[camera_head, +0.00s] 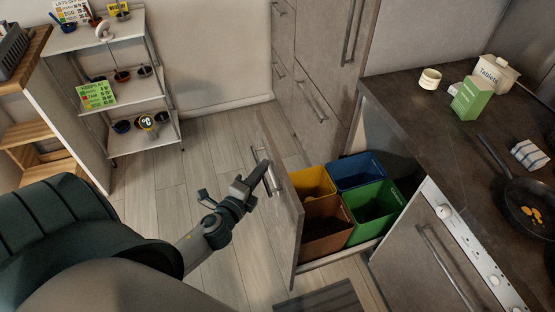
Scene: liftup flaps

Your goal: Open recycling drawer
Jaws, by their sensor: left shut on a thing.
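The recycling drawer (291,225) stands pulled out from under the counter, its front panel on the left side. Inside are a yellow bin (312,180), a blue bin (358,170), a brown bin (322,225) and a green bin (375,208). The drawer handle (272,181) is a metal bar on the front panel. My left gripper (265,172) is at this handle and shut on it. The fingers partly hide the bar. My right gripper is not in view.
The wooden floor (165,200) left of the drawer is clear. A metal shelf (125,95) with pots stands at the back left. An oven front (420,250) is right of the drawer. The counter (425,120) holds a green box (472,100) and a pan (528,208).

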